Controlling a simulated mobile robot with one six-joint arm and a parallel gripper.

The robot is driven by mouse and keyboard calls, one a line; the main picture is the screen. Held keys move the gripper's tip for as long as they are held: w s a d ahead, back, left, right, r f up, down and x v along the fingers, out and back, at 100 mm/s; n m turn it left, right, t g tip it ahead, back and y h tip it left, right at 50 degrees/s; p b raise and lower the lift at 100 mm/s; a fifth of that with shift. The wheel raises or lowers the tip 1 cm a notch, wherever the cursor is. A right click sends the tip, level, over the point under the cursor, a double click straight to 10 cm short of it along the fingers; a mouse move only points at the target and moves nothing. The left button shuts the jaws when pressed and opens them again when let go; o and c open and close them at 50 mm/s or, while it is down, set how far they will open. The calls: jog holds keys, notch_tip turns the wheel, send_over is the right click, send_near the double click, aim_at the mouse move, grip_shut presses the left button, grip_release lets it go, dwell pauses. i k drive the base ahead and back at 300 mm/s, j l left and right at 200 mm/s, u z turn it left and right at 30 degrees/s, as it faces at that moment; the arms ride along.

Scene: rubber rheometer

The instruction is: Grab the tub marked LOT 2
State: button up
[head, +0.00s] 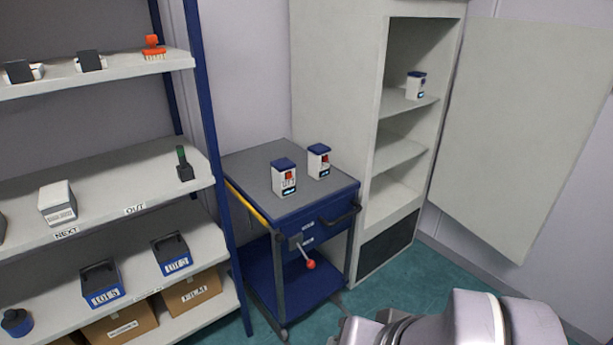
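Two blue tubs with dark tops and white labels sit on the lower shelf of the rack at left. The right tub (171,254) has a label starting LOT; its digit is small and could be 2 or 3. The left tub (100,285) has a label that looks like LOT 5. Both stand apart from each other near the shelf's front edge. My arm shows at the bottom right, far from the tubs. My gripper is not in view.
A blue cart (255,208) with two white-and-blue containers (284,178) on top stands right of the rack. Its red-knobbed lever (310,264) sticks out in front. An open cabinet door (525,130) is at right. Cardboard boxes (192,292) sit below the tubs. Green floor is clear in front of the cabinet.

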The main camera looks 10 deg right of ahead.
aim_at(317, 170)
jog(key=i+l+u, duration=0.8)
jog(key=l, duration=0.25)
jog(key=i+l+u, duration=0.25)
jog(key=l, duration=0.2)
jog(key=i+l+u, duration=0.15)
jog(key=l+u, duration=0.15)
jog(key=l, duration=0.2)
jog(key=i+l+u, duration=0.1)
jog(key=l+u, duration=0.15)
jog(key=l, duration=0.25)
jog(key=l+u, duration=0.25)
jog(key=l, duration=0.25)
jog(key=i+l+u, duration=0.1)
jog(key=l+u, duration=0.2)
jog(key=l, duration=0.3)
